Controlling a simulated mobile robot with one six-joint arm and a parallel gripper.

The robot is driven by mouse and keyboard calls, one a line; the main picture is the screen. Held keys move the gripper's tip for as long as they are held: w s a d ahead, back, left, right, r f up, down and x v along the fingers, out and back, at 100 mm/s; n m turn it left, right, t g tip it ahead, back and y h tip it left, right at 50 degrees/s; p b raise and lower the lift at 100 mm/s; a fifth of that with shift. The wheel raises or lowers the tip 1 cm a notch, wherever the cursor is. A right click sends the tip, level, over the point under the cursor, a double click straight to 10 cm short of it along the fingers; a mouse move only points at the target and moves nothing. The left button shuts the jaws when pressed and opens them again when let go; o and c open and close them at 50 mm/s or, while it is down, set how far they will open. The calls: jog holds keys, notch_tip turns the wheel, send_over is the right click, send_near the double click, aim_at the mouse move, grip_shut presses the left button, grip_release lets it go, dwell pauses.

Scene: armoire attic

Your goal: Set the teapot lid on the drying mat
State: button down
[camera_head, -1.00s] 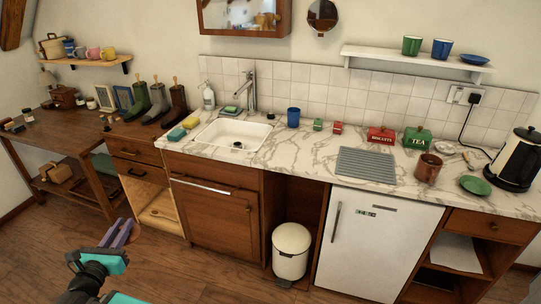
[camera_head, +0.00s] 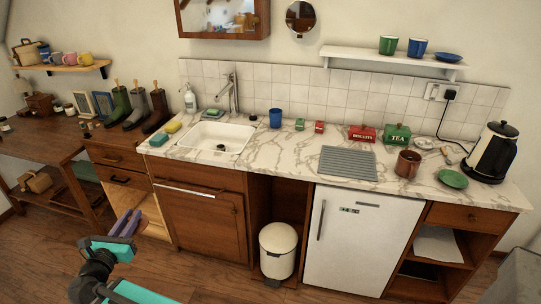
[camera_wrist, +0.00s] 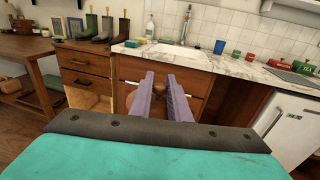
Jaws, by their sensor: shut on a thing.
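My gripper (camera_head: 125,223), with purple fingers, is held out low in front of the cabinets at the left, well away from the counter. In the wrist view its fingers (camera_wrist: 160,80) are shut on a small brown rounded thing (camera_wrist: 149,101), seemingly the teapot lid, mostly hidden by the fingers. The drying mat (camera_head: 348,163) is a grey ridged rectangle lying flat and bare on the marble counter, right of the sink. A brown pot (camera_head: 408,163) stands right of the mat; I cannot tell whether it is the teapot.
Red (camera_head: 362,133) and green (camera_head: 397,134) tins stand behind the mat. The sink (camera_head: 217,137) and blue cup (camera_head: 275,118) lie left. A white bin (camera_head: 278,250) stands on the floor below the counter.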

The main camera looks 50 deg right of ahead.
jog(key=s+d+r+m+g+h+p, duration=0.15)
jog(key=s+d, duration=0.25)
jog(key=d, duration=0.7)
jog(key=s+d+m+g+p, duration=0.2)
jog(key=s+d+g, duration=0.1)
jog(key=d, duration=0.7)
jog(key=s+d+r+m+g+h+p, duration=0.15)
jog(key=s+d, duration=0.25)
jog(key=d, duration=0.7)
jog(key=s+d+m+g+p, duration=0.4)
jog(key=s+d+g, duration=0.3)
jog(key=s+d, duration=1.5)
jog(key=s+p, duration=0.1)
jog(key=s, duration=0.2)
jog(key=shift+s+d+r+y, duration=0.15)
jog(key=shift+s+d+y, duration=0.05)
jog(key=shift+s+y, duration=0.2)
jog(key=shift+d+f+g+b, duration=0.25)
jog(key=shift+d+g+b, duration=0.05)
jog(key=shift+b, duration=1)
jog(key=d+b, duration=0.2)
jog(key=b, duration=0.6)
jog(key=shift+w+b, duration=0.1)
jog(key=shift+b, duration=0.3)
jog(key=shift+d+f+b, duration=0.1)
jog(key=shift+d+b, duration=0.35)
jog(key=shift+b, duration=0.55)
